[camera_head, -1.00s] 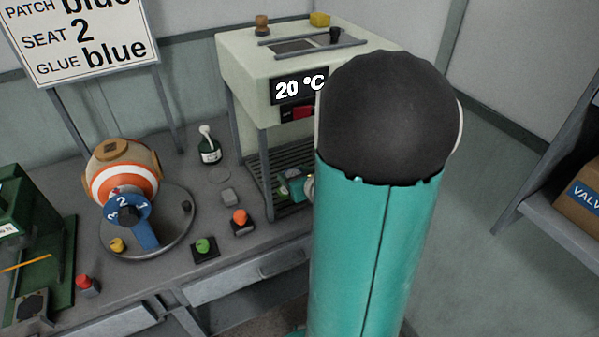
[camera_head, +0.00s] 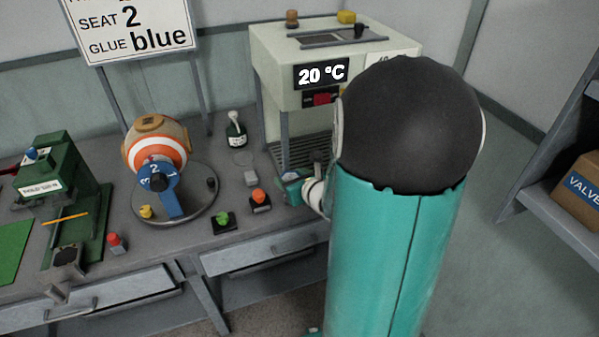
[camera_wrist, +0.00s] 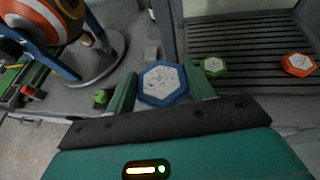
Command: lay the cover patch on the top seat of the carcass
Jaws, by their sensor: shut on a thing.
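The carcass (camera_head: 157,150) is an orange, white and tan ball on a round grey stand. A tan six-sided seat (camera_head: 150,121) shows on its top, with nothing seen on it. The carcass also shows at the upper left of the wrist view (camera_wrist: 42,20). My gripper (camera_wrist: 161,88) is shut on the cover patch (camera_wrist: 162,82), a blue-rimmed hexagon with a pale face, held between the two green fingers. In the head view my gripper (camera_head: 294,188) is small, just in front of the press cabinet and right of the carcass; my arm hides part of it.
The cabinet (camera_head: 285,75) reads 20 °C. On its slatted rack lie a green patch (camera_wrist: 213,66) and an orange patch (camera_wrist: 297,64). Green (camera_head: 223,220) and orange (camera_head: 259,198) buttons, a bottle (camera_head: 236,132) and a green machine (camera_head: 60,180) stand on the bench.

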